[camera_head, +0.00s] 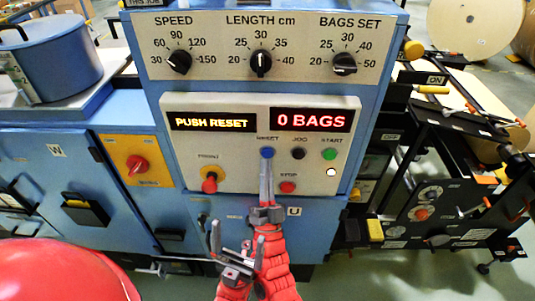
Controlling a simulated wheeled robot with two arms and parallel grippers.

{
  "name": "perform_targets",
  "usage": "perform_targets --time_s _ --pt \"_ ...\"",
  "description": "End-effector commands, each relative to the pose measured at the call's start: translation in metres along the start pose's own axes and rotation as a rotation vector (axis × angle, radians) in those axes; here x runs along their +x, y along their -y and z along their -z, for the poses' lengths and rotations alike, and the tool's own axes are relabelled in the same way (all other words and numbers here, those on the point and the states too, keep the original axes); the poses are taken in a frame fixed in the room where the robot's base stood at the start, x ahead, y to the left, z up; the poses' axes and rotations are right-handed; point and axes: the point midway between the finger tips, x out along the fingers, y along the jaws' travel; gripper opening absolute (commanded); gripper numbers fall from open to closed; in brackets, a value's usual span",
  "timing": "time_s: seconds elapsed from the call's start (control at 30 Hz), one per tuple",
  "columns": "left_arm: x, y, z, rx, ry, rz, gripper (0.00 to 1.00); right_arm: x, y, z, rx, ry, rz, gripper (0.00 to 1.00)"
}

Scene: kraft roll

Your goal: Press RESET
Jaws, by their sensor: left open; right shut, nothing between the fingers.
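The blue RESET button (267,152) is on the white control panel (235,133), below the displays. The left display (210,122) reads "PUSH RESET" and the right display (311,120) reads "0 BAGS". My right gripper (266,163) is shut and empty, its long fingers pointing up the panel. Its fingertips are at the lower edge of the RESET button; I cannot tell whether they touch it. My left gripper (237,236) is open and empty, lower down in front of the blue cabinet.
The black JOG button (298,153) and green START button (329,154) are right of RESET. The red STOP button (288,187) is just below, close to my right gripper's fingers. A red knob (210,184) is at lower left. Dials (261,63) are above.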

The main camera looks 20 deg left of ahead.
Motion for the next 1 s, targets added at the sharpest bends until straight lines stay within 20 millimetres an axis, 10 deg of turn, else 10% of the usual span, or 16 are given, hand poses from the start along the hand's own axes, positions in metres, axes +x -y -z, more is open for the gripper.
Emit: perform_targets --time_s 1.0 --pt "-0.016 -0.001 -0.003 0.000 0.000 0.000 1.00 0.007 -0.006 -0.006 0.000 -0.001 0.000 0.00"
